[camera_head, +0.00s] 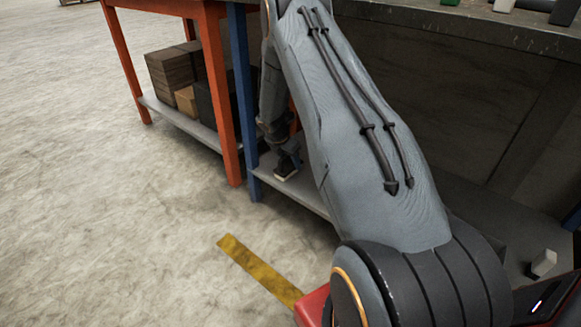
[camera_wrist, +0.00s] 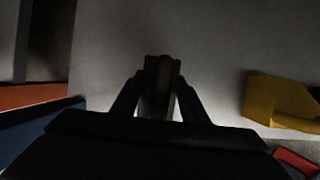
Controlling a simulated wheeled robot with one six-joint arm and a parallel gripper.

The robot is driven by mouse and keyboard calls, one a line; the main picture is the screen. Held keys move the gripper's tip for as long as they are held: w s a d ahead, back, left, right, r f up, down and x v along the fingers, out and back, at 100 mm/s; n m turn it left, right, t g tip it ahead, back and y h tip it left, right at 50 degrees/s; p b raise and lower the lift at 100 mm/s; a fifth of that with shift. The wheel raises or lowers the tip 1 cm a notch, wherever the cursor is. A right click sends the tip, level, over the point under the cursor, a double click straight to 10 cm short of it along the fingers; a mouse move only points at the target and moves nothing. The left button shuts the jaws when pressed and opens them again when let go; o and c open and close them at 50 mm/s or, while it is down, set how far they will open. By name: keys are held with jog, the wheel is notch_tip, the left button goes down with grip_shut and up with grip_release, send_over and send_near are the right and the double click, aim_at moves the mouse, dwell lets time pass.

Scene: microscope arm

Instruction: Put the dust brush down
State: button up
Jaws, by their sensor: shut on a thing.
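My gripper (camera_wrist: 157,78) is shut on a dark, narrow object, which I take to be the dust brush (camera_wrist: 159,92); its upper end shows between the two blue-grey fingers in the wrist view. A grey flat surface lies beyond it. In the head view my gripper (camera_head: 287,153) hangs low at the blue-legged bench, over its grey lower shelf (camera_head: 300,196). A small dark and pale end, likely the brush, shows just under the fingers. I cannot tell whether it touches the shelf. Shadow hides the brush's details.
A yellow object (camera_wrist: 278,101) lies right of the brush in the wrist view, with a red piece (camera_wrist: 298,161) below it. An orange bench leg (camera_head: 216,90) and a blue leg (camera_head: 243,95) stand close left of my gripper. Brown boxes (camera_head: 170,76) fill the neighbouring shelf.

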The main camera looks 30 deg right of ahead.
aim_at(283, 157)
jog(key=shift+f, duration=0.6)
jog(key=shift+f, duration=0.1)
jog(key=o, duration=1.2)
jog(key=p+v, duration=0.5)
jog(key=v, duration=0.7)
